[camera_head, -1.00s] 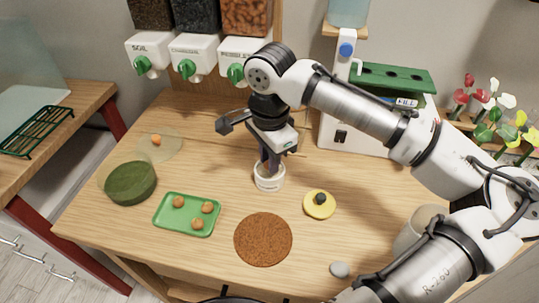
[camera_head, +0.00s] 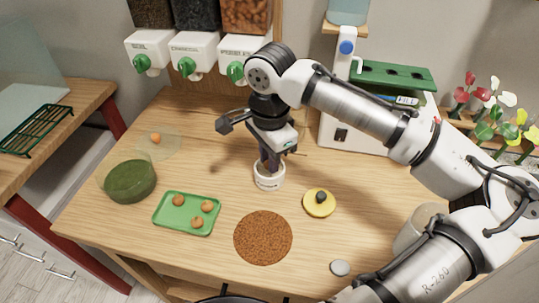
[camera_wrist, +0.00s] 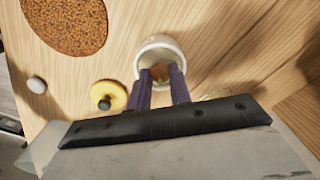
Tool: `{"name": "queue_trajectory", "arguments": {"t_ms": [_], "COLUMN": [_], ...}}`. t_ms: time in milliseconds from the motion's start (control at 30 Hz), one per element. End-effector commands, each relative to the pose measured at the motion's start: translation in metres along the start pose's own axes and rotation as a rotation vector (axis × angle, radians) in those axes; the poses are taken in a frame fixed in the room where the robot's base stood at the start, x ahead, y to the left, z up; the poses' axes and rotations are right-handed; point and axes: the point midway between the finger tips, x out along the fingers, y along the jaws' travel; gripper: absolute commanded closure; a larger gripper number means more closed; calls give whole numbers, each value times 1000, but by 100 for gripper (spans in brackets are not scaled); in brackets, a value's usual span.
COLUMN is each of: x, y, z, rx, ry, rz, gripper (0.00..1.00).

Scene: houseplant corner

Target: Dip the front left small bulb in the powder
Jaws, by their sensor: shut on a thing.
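My gripper (camera_wrist: 162,80) points down with its purple fingertips inside the mouth of a small white jar (camera_head: 270,180). The jar stands upright on the table and also shows in the wrist view (camera_wrist: 157,45). The fingers are shut on a small brown-orange bulb (camera_wrist: 160,72), seen between the tips within the jar. The fingers and jar rim hide most of it, and I cannot make out the powder or how deep the bulb sits. Several inches left, a green tray (camera_head: 182,228) holds three round bulbs (camera_head: 207,207), with its front left part bare.
A yellow lid with a dark knob (camera_head: 319,203) lies right of the jar. A round brown mat (camera_head: 263,238) lies in front. A green-filled bowl (camera_head: 130,182) and a pale disc with an orange ball (camera_head: 155,138) are at left. A grey disc (camera_head: 340,268) lies front right.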

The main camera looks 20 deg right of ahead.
Motion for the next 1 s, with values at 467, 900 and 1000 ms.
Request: {"name": "queue_trajectory", "arguments": {"t_ms": [467,900,1000], "x": [6,9,9], "y": [0,0,0], "z": [0,0,0], "rx": [0,0,0], "ry": [0,1,0], "rz": [0,0,0], "gripper": [98,98,98]}}
